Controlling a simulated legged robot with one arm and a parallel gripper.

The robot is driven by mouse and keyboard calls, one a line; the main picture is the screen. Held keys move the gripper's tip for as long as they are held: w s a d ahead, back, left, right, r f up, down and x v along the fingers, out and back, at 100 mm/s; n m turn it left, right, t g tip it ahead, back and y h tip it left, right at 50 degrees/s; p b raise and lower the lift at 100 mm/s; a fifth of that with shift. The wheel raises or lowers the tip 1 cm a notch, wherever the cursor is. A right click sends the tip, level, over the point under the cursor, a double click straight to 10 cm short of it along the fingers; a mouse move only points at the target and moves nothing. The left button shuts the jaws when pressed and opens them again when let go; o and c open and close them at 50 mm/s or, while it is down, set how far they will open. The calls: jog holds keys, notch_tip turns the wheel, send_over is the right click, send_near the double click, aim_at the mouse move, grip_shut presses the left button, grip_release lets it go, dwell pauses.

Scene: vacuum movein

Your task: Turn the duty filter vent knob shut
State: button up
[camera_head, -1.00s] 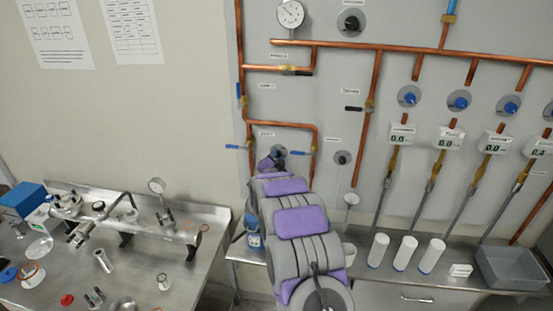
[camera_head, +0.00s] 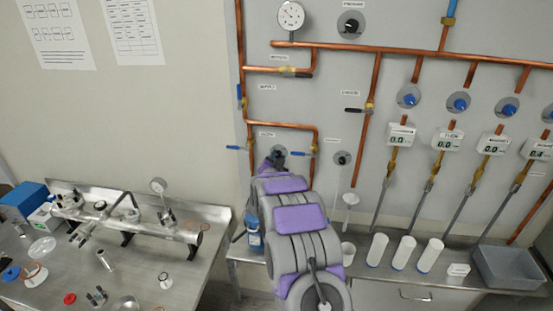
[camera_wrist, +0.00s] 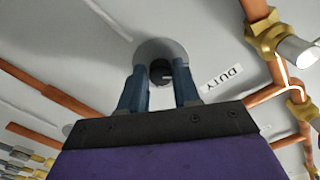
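The duty filter vent knob (camera_wrist: 160,72) is a small dark knob on a round grey plate, near a label reading DUTY (camera_wrist: 221,80) in the wrist view. My gripper (camera_wrist: 160,84) has two blue fingers, one on each side of the knob, with gaps showing between fingers and knob. It is open. Whether the fingertips reach alongside the knob or stop short of it, I cannot tell. In the head view the knob's grey plate (camera_head: 281,150) shows just above the end of my purple and grey arm; the gripper is mostly hidden there.
Copper pipes (camera_head: 283,124) with blue-handled valves (camera_head: 237,148) run close on both sides of the knob. Another dark knob (camera_head: 342,158) is to the right. A metal bench (camera_head: 200,225) with vacuum parts stands at left; white cylinders (camera_head: 405,252) and a grey bin (camera_head: 505,265) at right.

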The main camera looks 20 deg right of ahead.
jog(key=o, duration=0.4)
jog(key=v, duration=1.7)
jog(key=shift+a, duration=0.25)
jog(key=shift+s, duration=0.1)
